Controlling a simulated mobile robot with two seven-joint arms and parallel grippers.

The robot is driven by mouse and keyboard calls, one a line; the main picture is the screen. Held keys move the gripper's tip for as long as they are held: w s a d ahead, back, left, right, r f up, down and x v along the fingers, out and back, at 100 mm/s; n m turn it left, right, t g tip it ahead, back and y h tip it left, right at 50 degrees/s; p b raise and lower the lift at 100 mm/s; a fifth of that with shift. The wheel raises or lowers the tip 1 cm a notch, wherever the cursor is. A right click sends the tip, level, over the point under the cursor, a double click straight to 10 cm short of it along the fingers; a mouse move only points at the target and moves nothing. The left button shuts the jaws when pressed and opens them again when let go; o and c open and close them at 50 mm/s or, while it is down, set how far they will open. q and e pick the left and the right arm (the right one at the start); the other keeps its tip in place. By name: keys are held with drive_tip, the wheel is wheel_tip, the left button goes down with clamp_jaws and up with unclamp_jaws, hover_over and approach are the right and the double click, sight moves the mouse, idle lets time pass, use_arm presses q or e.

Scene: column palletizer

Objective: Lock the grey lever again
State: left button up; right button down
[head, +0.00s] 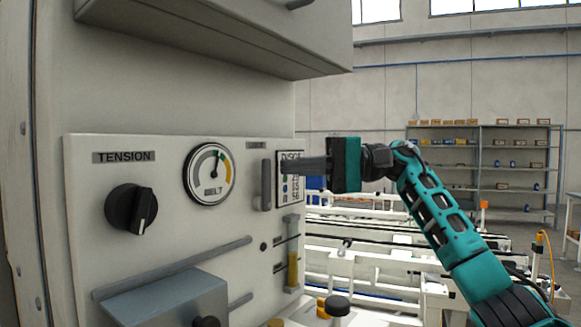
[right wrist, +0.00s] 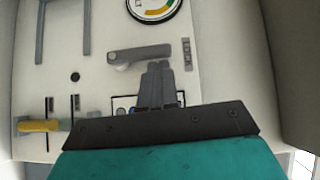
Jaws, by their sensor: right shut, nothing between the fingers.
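The grey lever (head: 266,184) stands upright on the pale machine panel, right of the belt gauge. In the right wrist view the lever (right wrist: 140,54) lies across the picture, with its rounded pivot end at the left. My right gripper (head: 286,167) is shut and empty, its fingers pointing at the panel just right of the lever. In the right wrist view the fingertips (right wrist: 158,66) are right by the lever's lower edge; I cannot tell whether they touch it. My left gripper is not in view.
A grey box-like cover (head: 165,297) juts out at the lower left. A housing (head: 220,35) overhangs above. Conveyor frames and shelves stand behind to the right.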

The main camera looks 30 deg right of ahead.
drive_tip(key=v, duration=1.1)
drive_tip(key=shift+d+p, duration=0.35)
